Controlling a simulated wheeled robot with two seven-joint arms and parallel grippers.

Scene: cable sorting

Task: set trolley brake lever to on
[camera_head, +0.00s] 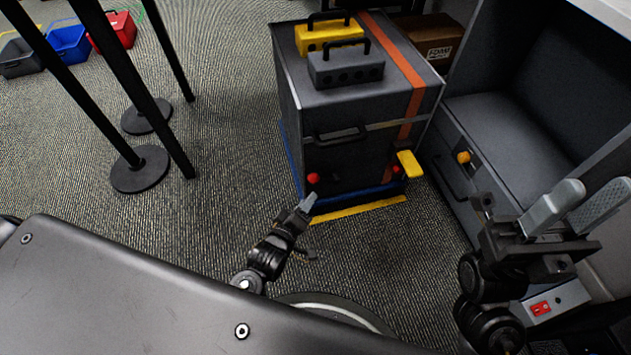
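The trolley (335,103) is a dark grey box on a blue base with an orange stripe down one side. A yellow tab (409,164) sticks out at its lower right front, beside a small red knob. Another red knob (313,178) is at its lower left front. I cannot tell for certain which part is the brake lever or how it is set. My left gripper (309,203) is just in front of the lower left red knob; its finger opening is hard to see. My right gripper (580,207) has its fingers apart and is empty, right of the trolley.
A yellow toolbox (330,33) and a grey toolbox (345,68) sit on the trolley. An open grey cabinet (520,125) stands on the right. Black posts with round bases (140,172) stand on the left. The carpet between posts and trolley is clear.

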